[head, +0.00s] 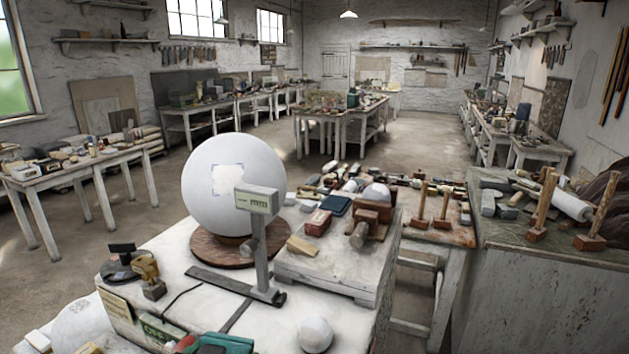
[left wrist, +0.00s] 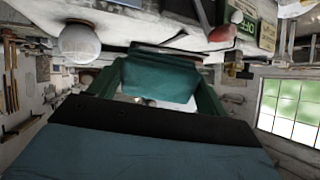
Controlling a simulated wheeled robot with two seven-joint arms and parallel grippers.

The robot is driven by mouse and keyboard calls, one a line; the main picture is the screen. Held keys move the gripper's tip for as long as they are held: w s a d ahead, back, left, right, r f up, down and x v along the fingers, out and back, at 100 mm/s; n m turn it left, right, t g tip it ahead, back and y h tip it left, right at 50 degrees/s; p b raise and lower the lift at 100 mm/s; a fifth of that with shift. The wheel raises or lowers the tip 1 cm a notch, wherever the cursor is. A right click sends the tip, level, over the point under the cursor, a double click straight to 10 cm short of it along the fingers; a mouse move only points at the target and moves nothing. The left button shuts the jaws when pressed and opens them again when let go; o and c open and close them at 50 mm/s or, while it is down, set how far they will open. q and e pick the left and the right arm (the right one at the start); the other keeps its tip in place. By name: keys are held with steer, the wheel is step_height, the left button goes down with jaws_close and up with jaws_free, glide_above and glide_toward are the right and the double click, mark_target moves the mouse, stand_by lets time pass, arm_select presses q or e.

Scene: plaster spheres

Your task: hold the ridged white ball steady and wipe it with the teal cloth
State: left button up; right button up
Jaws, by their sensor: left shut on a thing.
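The teal cloth (left wrist: 160,80) is gripped between the fingertips of my left gripper (left wrist: 155,92) in the left wrist view, hanging as a folded pad. A teal-green shape (head: 222,343) shows at the bottom edge of the head view; I cannot tell how much is cloth and how much is gripper. A small white ball (head: 315,334) sits on the table to its right, apart from it. It also shows in the left wrist view (left wrist: 80,42). Its ridges are too fine to make out. My right gripper is in neither view.
A large white sphere (head: 225,185) stands on a round wooden base (head: 215,250) behind, with a grey post gauge (head: 258,235) before it. A low white platform (head: 330,272) carries a wooden clamp and blocks. Tools crowd the right bench. Bare tabletop lies left of the small ball.

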mark_target(314, 341)
arm_select(q)
steer(key=s+d+m, duration=0.1)
steer(key=d+m, duration=1.1)
steer(key=d, duration=0.3)
steer(key=shift+m+y, duration=0.3)
steer(key=shift+y, duration=0.1)
steer(key=shift+r+x, duration=0.2)
steer(key=shift+x, duration=2.1)
steer(key=shift+w, duration=0.15)
